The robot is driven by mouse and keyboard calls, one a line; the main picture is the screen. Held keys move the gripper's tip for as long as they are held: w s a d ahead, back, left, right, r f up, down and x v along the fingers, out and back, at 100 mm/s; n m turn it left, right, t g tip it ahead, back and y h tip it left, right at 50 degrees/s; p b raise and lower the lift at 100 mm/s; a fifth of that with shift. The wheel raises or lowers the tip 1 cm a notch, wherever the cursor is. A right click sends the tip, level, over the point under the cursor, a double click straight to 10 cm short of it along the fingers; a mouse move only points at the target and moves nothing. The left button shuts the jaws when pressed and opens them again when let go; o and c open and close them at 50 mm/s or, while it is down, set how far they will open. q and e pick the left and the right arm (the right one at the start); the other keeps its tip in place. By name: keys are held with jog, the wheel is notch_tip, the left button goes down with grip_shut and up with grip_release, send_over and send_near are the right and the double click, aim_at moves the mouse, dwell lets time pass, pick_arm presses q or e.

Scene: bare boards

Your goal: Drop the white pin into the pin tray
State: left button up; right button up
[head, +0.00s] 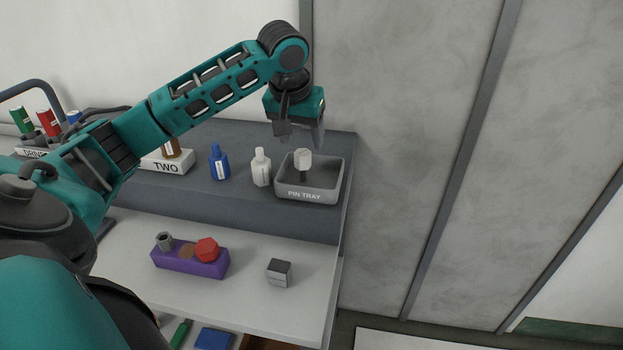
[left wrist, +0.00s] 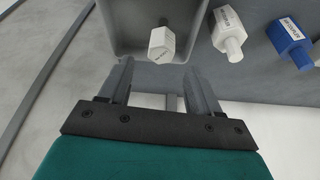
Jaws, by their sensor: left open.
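The white pin (head: 302,159) has a white six-sided head and a short dark shank pointing down. In the head view it shows upright within the outline of the grey pin tray (head: 305,195); I cannot tell whether it touches the tray floor. The left wrist view shows the white pin (left wrist: 161,44) just beyond the fingertips, against the tray (left wrist: 112,32). My left gripper (head: 300,134) is open above the tray, pointing down, with the pin clear of its fingers. The open fingers also show in the left wrist view (left wrist: 158,74). My right gripper is not in view.
A white bottle (head: 261,168) and a blue bottle (head: 219,163) stand left of the tray on the grey shelf. A block marked TWO (head: 167,165) is farther left. A purple holder (head: 190,262) and a small grey cube (head: 279,273) sit on the lower white surface.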

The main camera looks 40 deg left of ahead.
pick_arm(q)
jog(key=shift+r, duration=0.1)
jog(key=v, duration=1.2)
jog(key=shift+r, duration=0.35)
jog(key=shift+s+d, duration=0.1)
jog(key=shift+d, duration=0.05)
